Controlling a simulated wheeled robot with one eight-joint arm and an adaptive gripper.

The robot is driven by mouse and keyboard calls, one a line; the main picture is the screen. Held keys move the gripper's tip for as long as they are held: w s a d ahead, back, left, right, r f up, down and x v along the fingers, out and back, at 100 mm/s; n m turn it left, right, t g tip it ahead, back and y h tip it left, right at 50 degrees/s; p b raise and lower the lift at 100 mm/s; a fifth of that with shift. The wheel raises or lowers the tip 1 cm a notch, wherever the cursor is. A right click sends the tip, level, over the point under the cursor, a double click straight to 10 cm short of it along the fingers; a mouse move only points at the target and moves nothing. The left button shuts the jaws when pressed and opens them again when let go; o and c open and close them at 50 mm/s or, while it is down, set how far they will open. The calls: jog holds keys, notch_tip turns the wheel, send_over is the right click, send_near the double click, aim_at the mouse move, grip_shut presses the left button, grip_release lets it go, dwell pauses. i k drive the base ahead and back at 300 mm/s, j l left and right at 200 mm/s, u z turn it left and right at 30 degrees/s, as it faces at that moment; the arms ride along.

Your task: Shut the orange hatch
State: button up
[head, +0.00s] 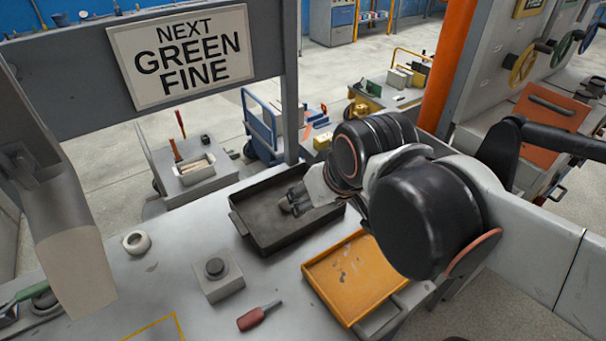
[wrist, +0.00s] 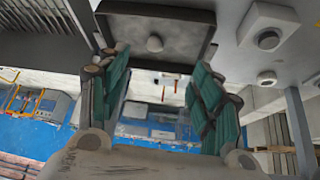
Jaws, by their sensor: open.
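An orange panel with a dark bar handle (head: 552,122), which looks like the hatch, is at the right in the head view. It sits slanted on the grey machine beside the valve wheels; my arm covers part of its surroundings, and I cannot tell how far open it stands. My gripper (head: 294,203) is far to its left, over the dark tray (head: 262,235) on the bench. In the wrist view my gripper (wrist: 160,88) has its two green-padded fingers apart, with nothing between them. The hatch cannot be made out there.
An orange-yellow shallow tray (head: 340,268) lies on the bench below my arm. A grey block with a round knob (head: 218,276), a white ring (head: 137,242) and a red-handled tool (head: 258,316) stand nearby. An orange post (head: 447,65) rises left of the machine.

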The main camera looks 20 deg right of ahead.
aim_at(542, 105)
jog(key=z, duration=2.05)
jog(key=i+l+z, duration=0.1)
jog(key=l+z, duration=0.3)
jog(key=l, duration=0.35)
